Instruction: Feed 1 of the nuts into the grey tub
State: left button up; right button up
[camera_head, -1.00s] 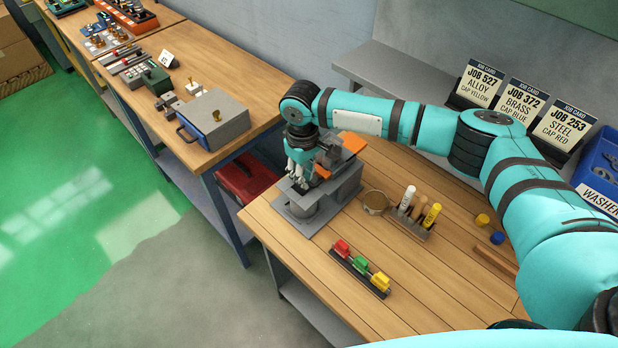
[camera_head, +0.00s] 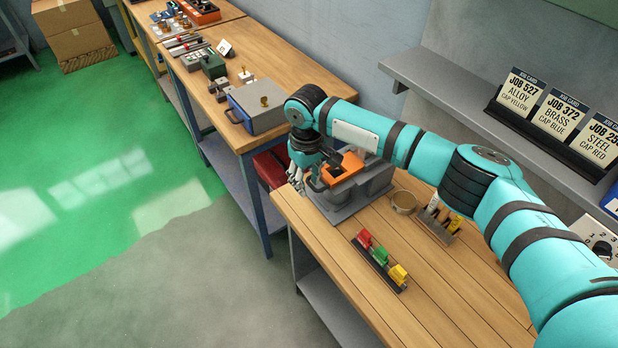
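My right gripper (camera_head: 316,172) points down at the left end of the bench, against the left side of an orange open tray (camera_head: 345,172). Its fingers overlap dark parts there, and I cannot tell whether they are closed on the tray. The tray hides part of the fixture. I cannot make out single nuts, and the tub's inside is hidden. My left gripper is out of view.
A rack with red, green and yellow pieces (camera_head: 380,262) lies in front of the fixture. A round tan container (camera_head: 403,202) and a marker holder (camera_head: 438,230) stand right of it. A grey box (camera_head: 258,108) is on the other bench. The near bench front is clear.

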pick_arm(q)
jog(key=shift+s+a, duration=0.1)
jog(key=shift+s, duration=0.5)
pick_arm(e)
notch_tip(320, 180, up, 12)
jog(key=shift+d, duration=0.1)
dwell(0.5)
